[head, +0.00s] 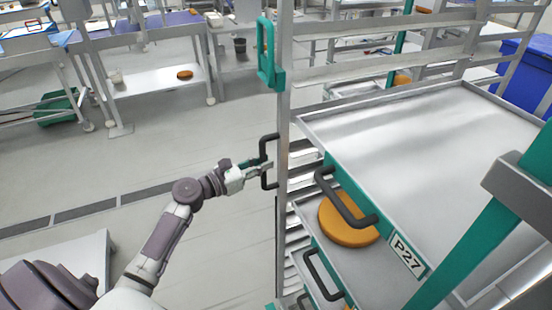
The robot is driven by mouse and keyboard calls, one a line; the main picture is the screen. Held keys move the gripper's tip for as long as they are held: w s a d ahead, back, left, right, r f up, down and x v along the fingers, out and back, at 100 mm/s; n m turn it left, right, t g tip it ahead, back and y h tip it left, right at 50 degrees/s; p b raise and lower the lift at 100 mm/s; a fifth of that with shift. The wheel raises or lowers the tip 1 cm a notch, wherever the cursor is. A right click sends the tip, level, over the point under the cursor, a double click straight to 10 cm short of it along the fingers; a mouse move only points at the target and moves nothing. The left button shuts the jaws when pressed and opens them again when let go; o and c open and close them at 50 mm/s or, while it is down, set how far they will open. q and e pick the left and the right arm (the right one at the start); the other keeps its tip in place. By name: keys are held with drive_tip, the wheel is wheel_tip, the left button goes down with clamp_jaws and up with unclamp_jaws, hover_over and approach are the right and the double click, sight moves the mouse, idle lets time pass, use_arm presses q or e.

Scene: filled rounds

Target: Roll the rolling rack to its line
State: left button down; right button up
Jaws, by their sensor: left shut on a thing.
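The rolling rack (284,110) is a tall metal frame close in front of me, filling the right half of the head view. It holds silver trays (420,130) with teal fronts and black handles, one front labelled P27. A round orange-brown item (347,220) lies on a tray below the top one. A black handle (264,180) sticks out from the left side of the rack's upright. My left gripper (262,170) is shut on this black handle. The rack's wheels are hidden. My right gripper is not in view.
A dark strip (90,208) crosses the grey floor at left. Open floor (180,125) lies left of the rack. Benches (150,80) stand behind, with a teal crate (58,107) at far left. A blue bin (525,75) stands at far right.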

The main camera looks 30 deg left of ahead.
use_arm(q)
drive_tip(key=shift+s+a+r, duration=0.2)
drive_tip(key=shift+s+a, duration=0.25)
drive_tip(key=shift+a, duration=0.1)
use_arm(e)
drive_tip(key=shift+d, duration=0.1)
use_arm(q)
drive_tip(key=c, duration=1.3)
unclamp_jaws()
drive_tip(key=shift+o, duration=1)
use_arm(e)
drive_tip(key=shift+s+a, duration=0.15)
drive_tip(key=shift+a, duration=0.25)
use_arm(q)
drive_tip(key=shift+f, duration=0.1)
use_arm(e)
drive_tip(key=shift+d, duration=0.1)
